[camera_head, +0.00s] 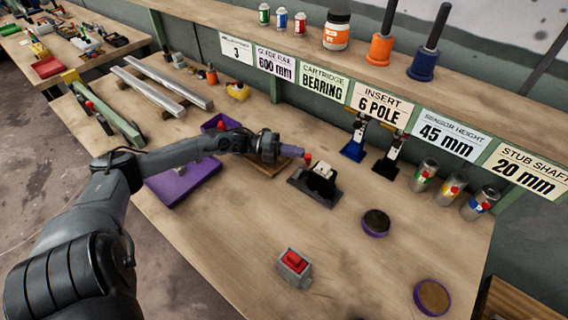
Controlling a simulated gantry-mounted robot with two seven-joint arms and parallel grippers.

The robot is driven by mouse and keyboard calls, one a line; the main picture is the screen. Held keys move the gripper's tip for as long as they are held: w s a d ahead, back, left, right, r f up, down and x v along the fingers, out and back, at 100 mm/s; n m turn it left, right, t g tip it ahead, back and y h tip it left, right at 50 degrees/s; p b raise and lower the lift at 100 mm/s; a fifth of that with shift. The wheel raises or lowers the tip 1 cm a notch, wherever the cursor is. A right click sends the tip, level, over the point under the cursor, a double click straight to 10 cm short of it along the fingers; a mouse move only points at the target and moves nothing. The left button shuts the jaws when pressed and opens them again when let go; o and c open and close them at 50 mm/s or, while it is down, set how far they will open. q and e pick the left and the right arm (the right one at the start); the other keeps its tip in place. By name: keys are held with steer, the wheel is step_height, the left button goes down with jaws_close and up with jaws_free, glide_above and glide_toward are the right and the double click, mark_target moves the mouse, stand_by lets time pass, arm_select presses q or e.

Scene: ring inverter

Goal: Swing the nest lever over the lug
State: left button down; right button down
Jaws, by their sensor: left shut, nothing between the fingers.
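My left arm reaches in from the left, and its gripper (291,151) is shut with nothing between the fingers. Its tip is at a small red knob (307,158), which looks like the end of a lever; I cannot tell whether they touch. Just to the right and in front is a black fixture (313,188) with a pale block (322,171) on top, perhaps the nest. The lever's shaft and the lug cannot be made out at this size. My right gripper is not in view.
A wooden board (268,167) lies under the gripper, and a purple tray (182,187) stands left. A red-buttoned box (293,264) and two round purple-rimmed discs (376,222) are in front. Blue and black clamps (354,150) stand behind, with labelled cans (424,172) at right.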

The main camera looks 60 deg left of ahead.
arm_select(q)
steer(key=shift+w, duration=0.1)
stand_by(0.7)
steer(key=shift+a, duration=0.1)
steer(key=shift+s+a, duration=0.25)
steer(key=shift+s, duration=0.05)
steer(key=p+v, duration=0.3)
steer(key=v, duration=0.7)
